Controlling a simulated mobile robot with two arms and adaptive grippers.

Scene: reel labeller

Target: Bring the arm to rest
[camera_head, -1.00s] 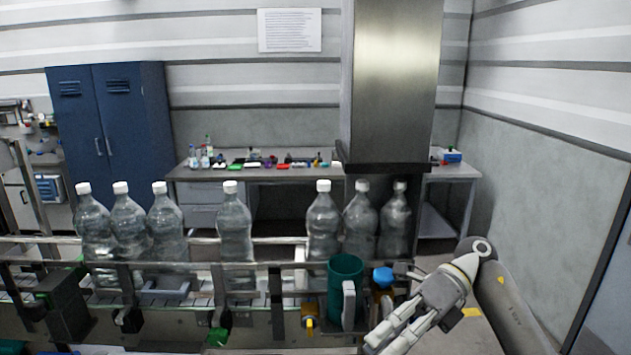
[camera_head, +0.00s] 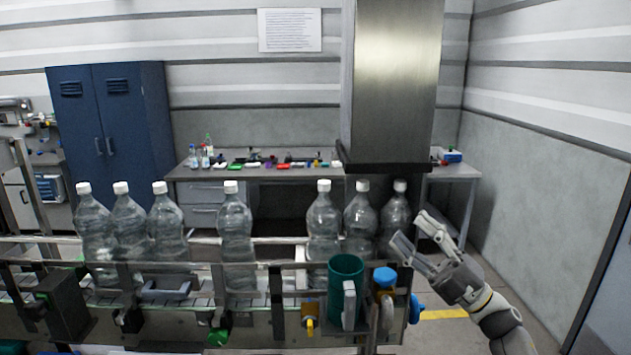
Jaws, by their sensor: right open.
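My right gripper (camera_head: 412,232) is open and empty at the right end of the conveyor. Its fingers point up and to the left, close in the picture to the rightmost bottle (camera_head: 396,222); I cannot tell whether they touch anything. My right arm (camera_head: 505,325) comes in from the lower right. My left gripper is not in view.
Several clear bottles with white caps stand on the conveyor (camera_head: 262,303). A green cylinder (camera_head: 345,283) and a blue knob (camera_head: 385,277) sit at its front right. A metal column (camera_head: 392,80) hangs above. The floor at right is free.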

